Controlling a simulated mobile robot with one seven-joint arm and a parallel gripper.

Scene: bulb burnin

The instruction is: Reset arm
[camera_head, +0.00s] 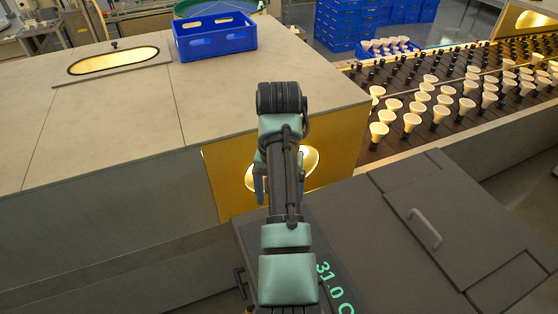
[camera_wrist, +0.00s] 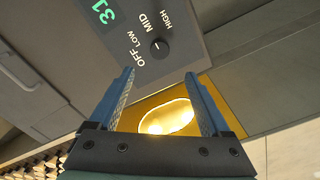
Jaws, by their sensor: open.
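My arm reaches forward in the head view, with my gripper (camera_head: 262,185) low in front of the yellow panel (camera_head: 228,180) on the end of the large grey cabinet. In the wrist view the two blue fingers of my gripper (camera_wrist: 160,95) stand wide apart with nothing between them. Beyond them a lit oval opening (camera_wrist: 168,117) glows in the yellow panel. In the head view my arm partly hides this opening (camera_head: 310,160).
A dark grey unit (camera_head: 370,240) with a handled lid and a green "31.0 C" readout stands at front right. Its knob (camera_wrist: 159,48) has OFF, LOW, MID and HIGH marks. A blue crate (camera_head: 215,38) sits on the cabinet. Rows of bulbs (camera_head: 411,122) stand on a rack at right.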

